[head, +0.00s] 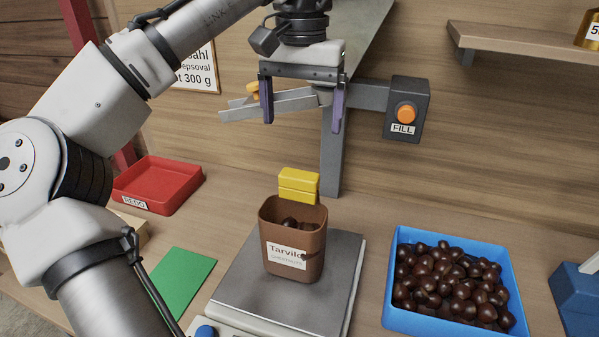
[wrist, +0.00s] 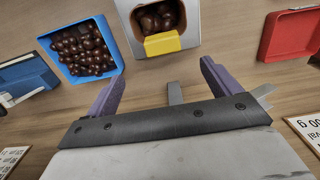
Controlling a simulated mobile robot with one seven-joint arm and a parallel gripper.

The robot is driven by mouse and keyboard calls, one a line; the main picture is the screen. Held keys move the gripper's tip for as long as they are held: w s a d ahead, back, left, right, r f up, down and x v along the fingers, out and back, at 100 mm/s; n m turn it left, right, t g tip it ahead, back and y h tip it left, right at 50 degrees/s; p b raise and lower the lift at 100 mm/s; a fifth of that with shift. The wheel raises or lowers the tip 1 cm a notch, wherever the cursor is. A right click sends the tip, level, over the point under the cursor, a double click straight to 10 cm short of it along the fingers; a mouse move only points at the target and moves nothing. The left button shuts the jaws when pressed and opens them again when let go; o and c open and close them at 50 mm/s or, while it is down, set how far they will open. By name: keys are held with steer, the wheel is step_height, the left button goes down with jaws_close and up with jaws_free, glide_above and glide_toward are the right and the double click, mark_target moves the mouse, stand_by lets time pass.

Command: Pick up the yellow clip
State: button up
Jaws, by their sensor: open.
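The yellow clip (head: 299,186) sits upright on the back rim of a brown container (head: 282,242) labelled "Tarvilo" that holds some chestnuts. In the wrist view the yellow clip (wrist: 162,42) shows on the container's near edge. My gripper (head: 302,122) is open and empty, its purple fingers pointing down, above the clip and apart from it. In the wrist view my gripper's fingers (wrist: 160,82) are spread wide, with the clip beyond them.
The container stands on a grey scale (head: 335,285). A blue tray of chestnuts (head: 390,318) is right, a red tray (head: 150,205) and green mat (head: 182,280) left. A metal chute (head: 275,106) and the FILL button box (head: 407,95) are close to my gripper.

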mark_target(299, 175)
step_height(299, 175, down, 8)
steer(key=shift+s+r, duration=0.15)
steer(key=f, duration=0.1)
steer(key=f+p, duration=0.1)
steer(key=f, duration=0.2)
steer(key=shift+a+f, duration=0.25)
steer(key=shift+a, duration=0.05)
steer(key=shift+f, duration=0.45)
steer(key=c, duration=1.1)
steer(key=shift+o, duration=0.2)
steer(key=shift+r, duration=0.15)
